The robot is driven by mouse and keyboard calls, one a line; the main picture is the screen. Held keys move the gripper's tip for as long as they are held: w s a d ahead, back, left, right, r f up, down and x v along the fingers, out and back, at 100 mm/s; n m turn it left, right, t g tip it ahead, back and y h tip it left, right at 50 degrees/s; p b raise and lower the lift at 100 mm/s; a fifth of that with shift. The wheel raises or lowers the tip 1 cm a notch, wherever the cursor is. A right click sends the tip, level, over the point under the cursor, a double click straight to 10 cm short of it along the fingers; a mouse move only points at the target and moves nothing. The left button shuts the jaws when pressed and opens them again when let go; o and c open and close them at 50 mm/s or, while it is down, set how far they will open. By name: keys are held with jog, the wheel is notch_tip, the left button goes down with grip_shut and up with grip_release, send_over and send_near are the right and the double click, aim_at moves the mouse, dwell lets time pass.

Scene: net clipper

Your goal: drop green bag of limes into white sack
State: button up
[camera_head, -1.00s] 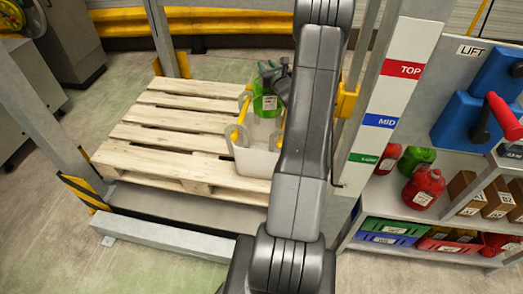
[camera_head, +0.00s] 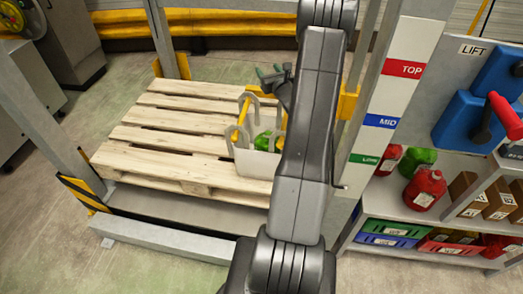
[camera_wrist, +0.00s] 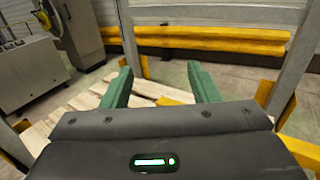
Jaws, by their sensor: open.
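The white sack (camera_head: 254,163) stands on the right part of the wooden pallet, its grey handle loops upright. Green bag contents (camera_head: 265,141) show inside it, just above the rim, partly hidden by the sack wall and my arm. The sack is not seen in the wrist view.
The pallet (camera_head: 165,125) is otherwise bare. Metal posts (camera_head: 170,50) frame it, with a yellow rail behind. At right a shelf holds red bags (camera_head: 424,187), a green bag (camera_head: 419,160), boxes and coloured crates (camera_head: 385,232).

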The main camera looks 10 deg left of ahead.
jog(key=b+v, duration=0.2)
jog(key=v, duration=1)
jog(key=shift+r, duration=0.1)
jog(key=p+x, duration=0.3)
jog(key=x, duration=1)
jog(key=shift+w+a+r+p, duration=0.15)
jog(key=shift+r+p, duration=0.3)
jog(key=shift+r, duration=0.85)
jog(key=shift+w+a+r+p, duration=0.15)
jog(key=shift+r+p, duration=0.3)
jog(key=shift+r, duration=0.85)
jog(key=shift+d, duration=0.1)
